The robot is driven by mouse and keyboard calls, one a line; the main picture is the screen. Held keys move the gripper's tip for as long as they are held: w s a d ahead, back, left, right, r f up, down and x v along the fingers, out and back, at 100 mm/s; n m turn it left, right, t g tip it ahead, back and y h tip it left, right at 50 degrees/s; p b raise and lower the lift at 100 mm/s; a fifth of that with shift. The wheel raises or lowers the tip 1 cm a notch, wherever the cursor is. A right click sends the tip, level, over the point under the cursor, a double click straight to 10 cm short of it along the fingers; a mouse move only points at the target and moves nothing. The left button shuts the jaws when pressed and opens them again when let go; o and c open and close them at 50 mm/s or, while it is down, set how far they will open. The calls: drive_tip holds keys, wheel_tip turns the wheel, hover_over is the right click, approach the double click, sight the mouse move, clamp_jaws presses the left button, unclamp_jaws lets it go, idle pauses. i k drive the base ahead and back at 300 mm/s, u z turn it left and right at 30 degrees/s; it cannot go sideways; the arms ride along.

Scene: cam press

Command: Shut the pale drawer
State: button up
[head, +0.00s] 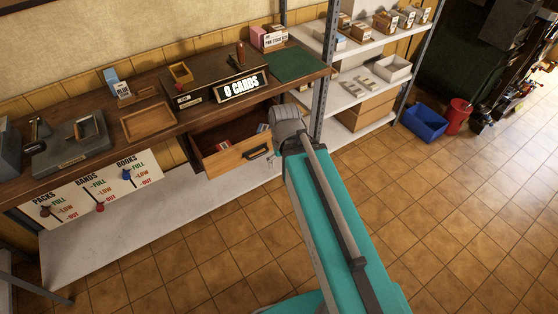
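The pale drawer (228,160) hangs pulled open under the right part of the dark wooden bench. Its light wood front carries a dark handle (257,152), and a few small items lie inside. My teal arm reaches up from the bottom of the head view, with its grey wrist just right of the drawer. My gripper (271,158) is mostly hidden by the wrist; a small grey part shows close to the right end of the drawer front. I cannot tell whether it touches the drawer or whether its fingers are open.
The bench (190,112) holds a "0 CARDS" sign (241,88), a green mat (296,64) and a wooden tray (148,122). A metal shelf rack with boxes stands right of the drawer. A blue bin (425,121) and red bucket (457,116) stand on the floor. The tiled floor in front is clear.

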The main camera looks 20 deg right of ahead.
sight(239, 127)
drive_tip(key=z, duration=0.15)
drive_tip(key=k, duration=0.9)
drive_tip(key=u, duration=0.75)
drive_tip(key=i, duration=0.5)
drive_tip(key=z, duration=0.05)
